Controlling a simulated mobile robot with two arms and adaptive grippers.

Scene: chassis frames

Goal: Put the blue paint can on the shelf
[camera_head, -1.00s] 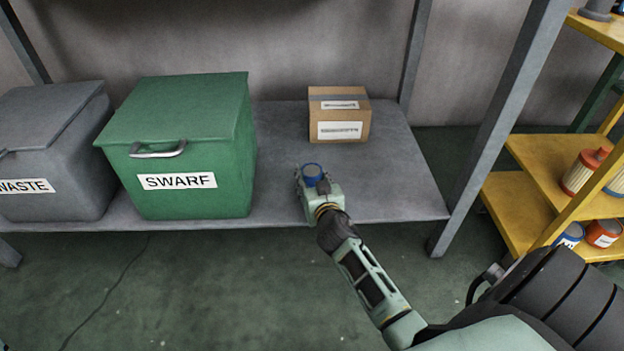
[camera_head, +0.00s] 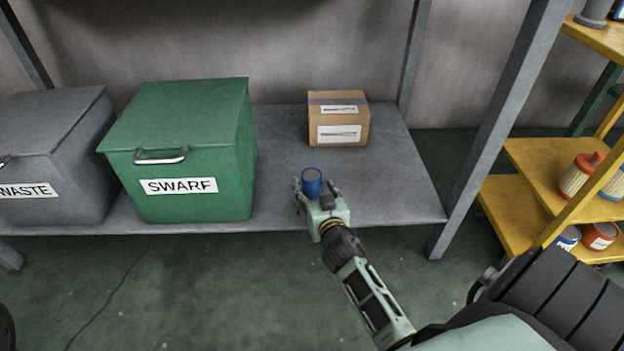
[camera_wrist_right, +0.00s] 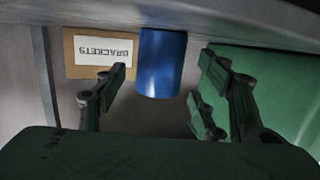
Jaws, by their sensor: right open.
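The blue paint can (camera_head: 311,182) is on the grey shelf (camera_head: 382,185), near its front edge, in front of the cardboard box. My right gripper (camera_head: 313,190) reaches in from the front, with its fingers around the can. In the right wrist view, which is upside down, the can (camera_wrist_right: 162,65) looks upright with its base at the shelf surface. The right gripper (camera_wrist_right: 164,72) is open there, with a gap between the can and each finger. My left gripper is not in view.
A cardboard box (camera_head: 338,120) marked BRACKETS in the wrist view stands behind the can. A green SWARF bin (camera_head: 180,155) and a grey WASTE bin (camera_head: 50,160) stand to the left. A shelf post (camera_head: 492,130) and a yellow rack (camera_head: 540,165) with cans are at right.

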